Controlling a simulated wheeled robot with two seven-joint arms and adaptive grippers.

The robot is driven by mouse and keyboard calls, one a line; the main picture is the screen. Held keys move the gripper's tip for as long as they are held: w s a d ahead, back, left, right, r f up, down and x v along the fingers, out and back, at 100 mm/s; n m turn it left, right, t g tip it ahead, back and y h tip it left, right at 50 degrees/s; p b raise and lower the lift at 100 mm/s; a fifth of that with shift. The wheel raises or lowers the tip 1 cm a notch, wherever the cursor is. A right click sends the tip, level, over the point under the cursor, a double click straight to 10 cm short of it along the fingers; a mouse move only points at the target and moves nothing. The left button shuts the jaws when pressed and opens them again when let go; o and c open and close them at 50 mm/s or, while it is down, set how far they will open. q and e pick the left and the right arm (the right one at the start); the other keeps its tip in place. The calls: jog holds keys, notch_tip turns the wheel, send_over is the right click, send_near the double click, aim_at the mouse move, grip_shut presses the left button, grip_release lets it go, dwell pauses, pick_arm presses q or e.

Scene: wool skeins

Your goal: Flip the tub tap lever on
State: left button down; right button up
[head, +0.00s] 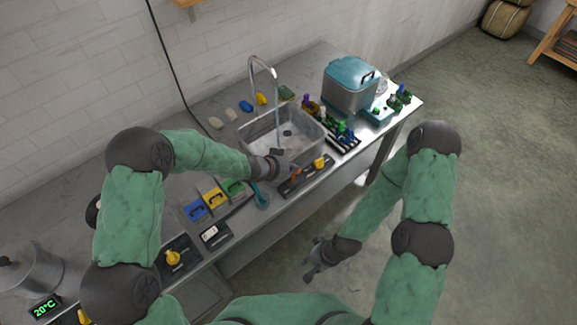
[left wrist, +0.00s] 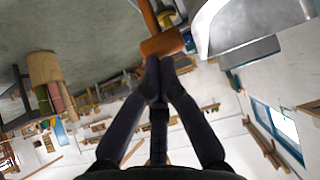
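A black panel (head: 304,176) on the bench's front edge carries an orange lever (head: 296,175) and a yellow knob (head: 320,162). Which one works the tub tap I cannot tell. Behind it stands the grey tub (head: 308,128) with a curved metal tap (head: 252,70). A pale streak like running water drops from its spout into the tub. My left gripper (head: 285,172) is at the orange lever; in the left wrist view its fingertips are together, right against or just short of the orange lever (left wrist: 162,44). My right gripper (head: 312,262) hangs empty, fingers apart, in front of the bench.
A teal-lidded container (head: 350,85) and small bottles stand right of the tub. Blue, yellow and green boxes (head: 214,198) lie left of it. Coloured skeins (head: 246,106) line the wall side. A teal ladle-like thing (head: 261,198) lies near my left gripper.

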pick_arm(q)
jog(key=shift+w+d+r, duration=0.15)
jog(key=shift+w+d, duration=0.05)
jog(key=shift+d, duration=0.2)
jog(key=shift+r+p, duration=0.75)
jog(key=shift+p, duration=0.25)
